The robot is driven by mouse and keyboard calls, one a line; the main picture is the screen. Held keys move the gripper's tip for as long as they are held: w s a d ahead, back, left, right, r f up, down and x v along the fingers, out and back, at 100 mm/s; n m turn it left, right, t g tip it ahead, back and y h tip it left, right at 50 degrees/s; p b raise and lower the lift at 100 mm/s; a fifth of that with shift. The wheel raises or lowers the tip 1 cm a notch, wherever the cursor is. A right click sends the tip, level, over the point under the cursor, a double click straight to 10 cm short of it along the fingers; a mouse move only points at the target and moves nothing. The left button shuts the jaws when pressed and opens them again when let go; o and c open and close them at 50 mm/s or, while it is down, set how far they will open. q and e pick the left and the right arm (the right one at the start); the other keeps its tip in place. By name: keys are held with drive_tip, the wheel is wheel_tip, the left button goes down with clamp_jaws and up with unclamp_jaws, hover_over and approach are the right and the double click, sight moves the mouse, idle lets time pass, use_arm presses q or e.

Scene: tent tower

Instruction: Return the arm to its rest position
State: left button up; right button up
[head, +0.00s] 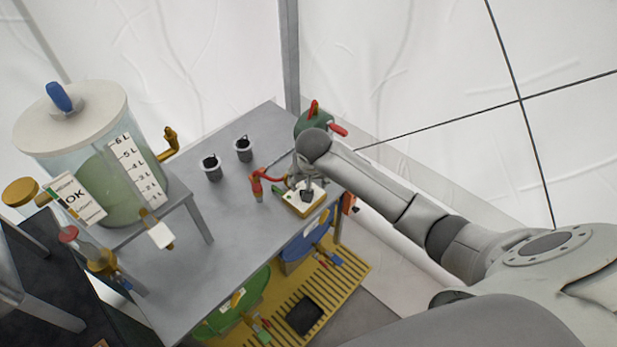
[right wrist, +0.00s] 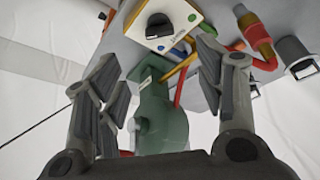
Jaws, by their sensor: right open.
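My right arm reaches in from the right in the head view, and its gripper (head: 308,184) is over the far right part of the grey table. In the right wrist view the two fingers (right wrist: 160,85) stand wide apart with nothing held between them. A white-and-yellow control box (head: 302,204) is just below the gripper; its black knob (right wrist: 159,26) shows in the right wrist view. A green pump-like body (head: 314,122) stands behind the gripper, partly hidden by my arm; it also appears beyond the fingers in the right wrist view (right wrist: 160,120). My left gripper is out of view.
The grey table (head: 190,262) carries two dark-topped cups (head: 212,168) and a red valve (head: 257,187) with a hose. A lidded tank (head: 85,130) of green liquid stands at the left. A yellow slatted shelf (head: 345,280) lies below. White tent walls are behind.

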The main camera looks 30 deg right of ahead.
drive_tip(key=shift+s, duration=0.1)
idle(0.5)
drive_tip(key=s+a+f+n+y, duration=0.1)
drive_tip(key=s+a+f+n, duration=0.2)
drive_tip(key=s+a, duration=0.4)
drive_tip(key=s+r+n, duration=0.2)
drive_tip(key=s, duration=0.9)
drive_tip(key=s+r+n, duration=0.1)
drive_tip(key=s+r, duration=0.1)
drive_tip(key=s, duration=1)
wheel_tip(320, 180, down, 30)
drive_tip(key=s+g+b, duration=0.1)
drive_tip(key=g+b, duration=0.1)
drive_tip(key=b, duration=0.1)
drive_tip(key=s+d+f+g+b, duration=0.1)
drive_tip(key=s+d+f+b, duration=0.2)
drive_tip(key=s+f, duration=1.4)
drive_tip(key=shift+f+n+y, duration=0.3)
drive_tip(key=shift+f, duration=0.6)
